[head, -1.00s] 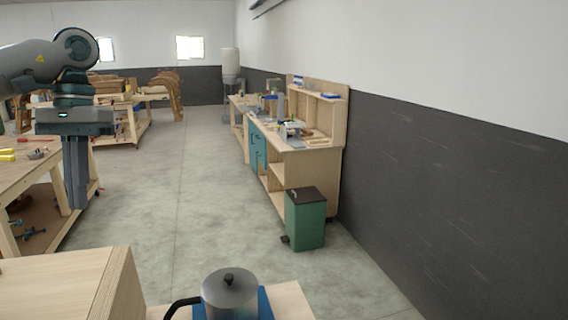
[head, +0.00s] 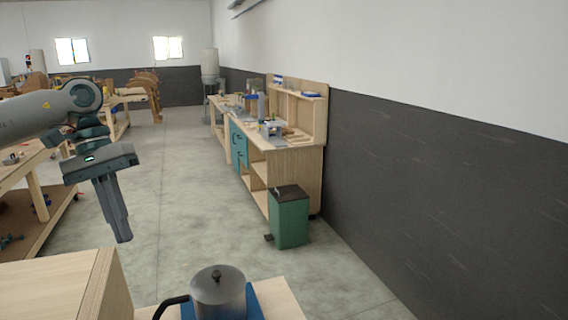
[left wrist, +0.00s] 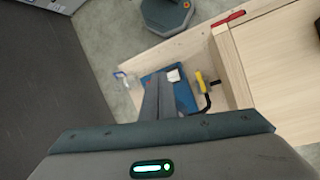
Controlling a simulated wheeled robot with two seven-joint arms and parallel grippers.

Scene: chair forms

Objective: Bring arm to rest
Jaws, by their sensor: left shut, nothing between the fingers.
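My left gripper (head: 122,238) hangs in the left part of the head view, fingers together and pointing down, slightly tilted. Nothing shows between the fingers. It is above the floor in the picture, beyond the wooden box edge and apart from the pot. In the left wrist view its fingers (left wrist: 165,95) cover part of the blue mat below. My right gripper is not in view.
A grey lidded pot (head: 217,292) with a black handle stands on a blue mat (head: 255,303) at the bottom. A green bin (head: 289,218) stands by the workbench (head: 297,165). The wooden surface (head: 50,285) is at lower left. The floor aisle is clear.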

